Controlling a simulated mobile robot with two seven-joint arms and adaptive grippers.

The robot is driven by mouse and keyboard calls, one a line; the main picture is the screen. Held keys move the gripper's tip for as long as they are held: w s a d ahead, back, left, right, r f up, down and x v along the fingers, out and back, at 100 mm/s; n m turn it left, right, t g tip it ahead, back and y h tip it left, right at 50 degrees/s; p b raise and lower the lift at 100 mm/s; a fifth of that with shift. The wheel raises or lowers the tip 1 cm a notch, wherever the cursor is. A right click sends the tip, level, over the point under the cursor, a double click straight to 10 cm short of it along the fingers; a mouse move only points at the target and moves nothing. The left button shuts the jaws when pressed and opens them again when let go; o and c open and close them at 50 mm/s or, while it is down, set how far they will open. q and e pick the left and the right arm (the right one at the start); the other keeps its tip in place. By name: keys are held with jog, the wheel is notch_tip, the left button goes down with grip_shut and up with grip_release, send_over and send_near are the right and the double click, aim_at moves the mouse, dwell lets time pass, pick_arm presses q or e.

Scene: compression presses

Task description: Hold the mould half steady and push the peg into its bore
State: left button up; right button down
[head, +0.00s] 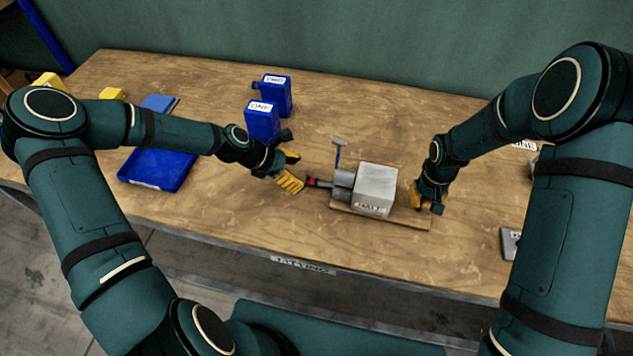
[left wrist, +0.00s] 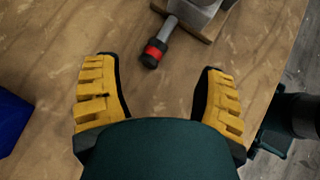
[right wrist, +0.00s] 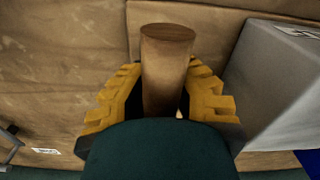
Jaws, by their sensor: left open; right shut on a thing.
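The mould half (head: 376,186) is a grey block with a white label, sitting on a wooden board (head: 400,217). A grey collar sticks out of its left side. The peg (head: 323,183), grey with a red band and dark end, points left from the collar; it also shows in the left wrist view (left wrist: 157,48). How deep it sits is hidden. My left gripper (head: 298,172) is open and empty, its fingers apart just left of the peg's dark end. My right gripper (head: 427,197) is shut on an upright brown post (right wrist: 166,75) beside the block's right side.
A small T-shaped handle (head: 338,150) stands behind the collar. Two blue labelled containers (head: 263,122) stand behind my left gripper. A blue tray (head: 157,184) lies at the left. A grey labelled plate (head: 511,243) lies at the right. The table in front of the board is clear.

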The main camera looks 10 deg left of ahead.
aim_at(314, 179)
pick_arm(q)
jog(key=shift+w+a+x, duration=0.1)
jog(key=shift+w+x, duration=0.05)
jog(key=shift+x, duration=1.85)
jog(key=shift+w+a+x, duration=0.1)
jog(key=shift+w+x, duration=0.05)
jog(key=shift+x, duration=1.85)
jog(key=shift+c, duration=0.3)
grip_shut()
